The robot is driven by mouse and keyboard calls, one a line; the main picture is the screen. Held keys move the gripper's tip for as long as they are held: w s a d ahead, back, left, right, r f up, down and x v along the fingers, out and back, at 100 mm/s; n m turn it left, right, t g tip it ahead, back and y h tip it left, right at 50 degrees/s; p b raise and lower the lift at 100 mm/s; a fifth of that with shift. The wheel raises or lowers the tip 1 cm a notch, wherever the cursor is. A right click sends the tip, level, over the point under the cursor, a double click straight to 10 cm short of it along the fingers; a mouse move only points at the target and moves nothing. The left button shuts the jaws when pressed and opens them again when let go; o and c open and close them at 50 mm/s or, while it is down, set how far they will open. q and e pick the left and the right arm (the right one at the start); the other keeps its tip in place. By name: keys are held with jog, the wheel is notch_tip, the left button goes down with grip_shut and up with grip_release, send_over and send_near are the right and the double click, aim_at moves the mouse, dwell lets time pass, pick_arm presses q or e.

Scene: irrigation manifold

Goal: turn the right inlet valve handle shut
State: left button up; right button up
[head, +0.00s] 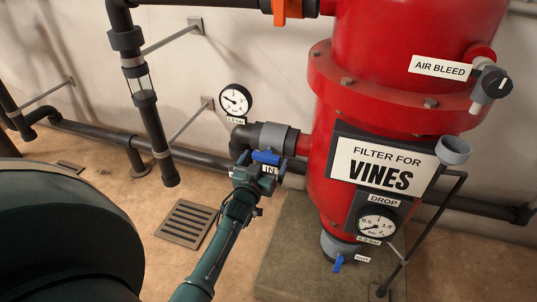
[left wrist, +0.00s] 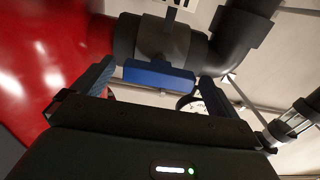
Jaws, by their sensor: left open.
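The inlet valve's blue handle (head: 266,156) sits on the grey valve body (head: 275,136) beside the red filter tank, above a label reading IN. It looks roughly in line with the pipe. My left gripper (head: 262,165) is at the handle and partly hides it and the label. In the left wrist view the blue handle (left wrist: 158,75) lies between the two open fingers of my left gripper (left wrist: 155,85), with gaps visible at both sides. Whether a finger touches it I cannot tell. My right gripper is not in view.
The red tank (head: 415,30) stands right of the valve. A pressure gauge (head: 235,100) is just left above it. A blue outlet handle (head: 338,263) is low on the tank, and an orange handle (head: 280,10) is on the top pipe. A clear sight tube (head: 145,82) hangs left.

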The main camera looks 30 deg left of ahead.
pick_arm(q)
jog(key=shift+w, duration=0.2)
jog(key=shift+s, duration=0.1)
jog(key=shift+c, duration=0.8)
jog(key=c, duration=0.8)
